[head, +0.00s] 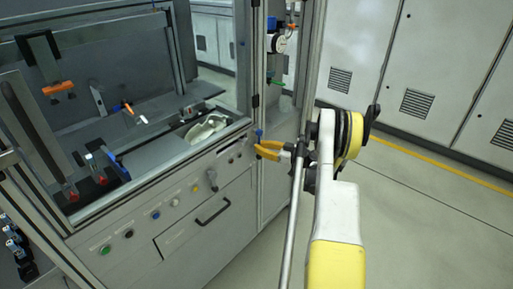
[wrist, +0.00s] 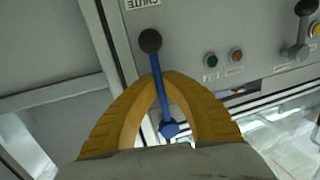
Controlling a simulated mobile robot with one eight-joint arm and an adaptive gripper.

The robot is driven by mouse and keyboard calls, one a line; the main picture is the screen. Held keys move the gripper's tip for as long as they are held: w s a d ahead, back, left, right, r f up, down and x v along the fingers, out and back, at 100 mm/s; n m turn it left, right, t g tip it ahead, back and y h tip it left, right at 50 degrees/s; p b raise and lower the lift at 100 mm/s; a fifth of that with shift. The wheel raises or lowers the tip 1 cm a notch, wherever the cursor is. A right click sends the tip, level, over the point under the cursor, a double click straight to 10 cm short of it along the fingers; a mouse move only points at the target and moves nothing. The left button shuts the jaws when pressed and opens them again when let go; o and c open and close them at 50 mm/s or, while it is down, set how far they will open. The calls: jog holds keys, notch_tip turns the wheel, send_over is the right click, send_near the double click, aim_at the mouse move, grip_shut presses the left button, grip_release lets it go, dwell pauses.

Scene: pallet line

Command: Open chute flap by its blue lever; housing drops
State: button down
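The blue lever (wrist: 158,65) has a black ball knob and a blue hub, and sits below a label reading CHUTE in the wrist view. In the head view its small blue top (head: 259,132) shows at the right corner of the cabinet. My gripper (wrist: 163,76) has yellow fingers, one on each side of the lever shaft; the tips close in on it below the knob. In the head view my gripper (head: 259,149) reaches the panel from the right. A pale housing (head: 206,129) lies in a trough inside the cell. The chute flap cannot be made out clearly.
Green (wrist: 211,60) and red buttons and a grey lever (wrist: 299,50) sit to the right on the panel. A drawer handle (head: 213,211) and several knobs are on the cabinet front. A metal post stands behind my arm. The floor to the right is clear.

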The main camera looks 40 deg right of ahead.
jog(key=shift+d+r+n+h, duration=0.1)
jog(key=shift+d+n+h, duration=0.2)
jog(key=shift+d+n, duration=1.05)
jog(key=shift+r+n+g, duration=0.15)
jog(key=shift+n+g, duration=0.15)
jog(key=shift+n, duration=0.55)
jog(key=shift+w+d+h, duration=0.1)
jog(key=shift+d+h, duration=0.1)
jog(key=shift+h, duration=0.1)
jog(key=c, duration=1.5)
grip_release()
jog(key=shift+r, duration=0.1)
jog(key=shift+c, duration=0.2)
jog(key=v, duration=1.2)
